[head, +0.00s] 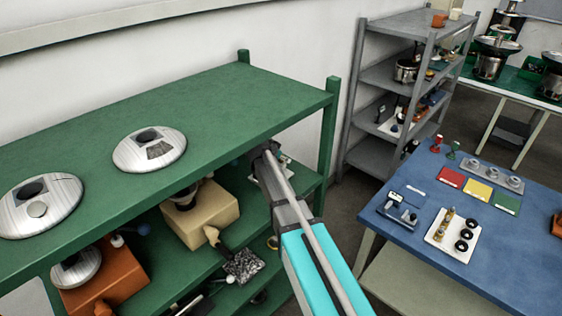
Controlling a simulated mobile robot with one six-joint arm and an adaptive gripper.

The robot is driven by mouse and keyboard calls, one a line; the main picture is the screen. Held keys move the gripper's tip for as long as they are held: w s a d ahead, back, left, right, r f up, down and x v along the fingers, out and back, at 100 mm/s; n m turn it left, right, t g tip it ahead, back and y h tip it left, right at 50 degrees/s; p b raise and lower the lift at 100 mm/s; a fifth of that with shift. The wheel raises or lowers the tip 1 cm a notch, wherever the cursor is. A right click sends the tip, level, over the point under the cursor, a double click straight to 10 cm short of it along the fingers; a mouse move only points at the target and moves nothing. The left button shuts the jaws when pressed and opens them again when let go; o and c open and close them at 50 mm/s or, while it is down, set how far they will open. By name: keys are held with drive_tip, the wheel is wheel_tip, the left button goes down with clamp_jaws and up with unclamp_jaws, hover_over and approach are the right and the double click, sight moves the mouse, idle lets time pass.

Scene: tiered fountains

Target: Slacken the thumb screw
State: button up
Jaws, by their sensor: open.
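I cannot make out a thumb screw in the head view. My gripper (266,152) is at the end of my arm, close to the front edge of the green rack's top shelf. It is open, but its fingers are small and partly hidden. A small light-coloured part (284,159) shows just right of the gripper, mostly covered by the arm. I cannot tell whether they touch. A tan box-shaped device (205,213) stands on the shelf below, left of my arm.
The green rack's top board (225,110) overhangs the lower shelves and carries two round metal lids (150,149). An orange device (115,280) stands at lower left. A blue table (420,178) with small parts is at right. A grey rack (372,108) stands behind.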

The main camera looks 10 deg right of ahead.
drive_tip(key=shift+w+d+f, duration=0.1)
clamp_jaws()
idle(0.4)
drive_tip(key=shift+d+n+y, duration=0.1)
drive_tip(key=shift+n+y, duration=0.2)
drive_tip(key=shift+n, duration=0.2)
drive_tip(key=shift+n+t+y, duration=0.3)
drive_tip(key=shift+n+t, duration=0.2)
drive_tip(key=shift+n, duration=0.1)
drive_tip(key=n+t+y, duration=0.1)
drive_tip(key=n+y, duration=0.1)
drive_tip(key=n, duration=0.1)
drive_tip(key=shift+n+y, duration=0.3)
drive_tip(key=shift+y, duration=0.1)
drive_tip(key=shift+n+t+y, duration=0.3)
drive_tip(key=shift+n+y, duration=1.9)
drive_tip(key=shift+n, duration=0.8)
drive_tip(key=shift+n+y, duration=0.3)
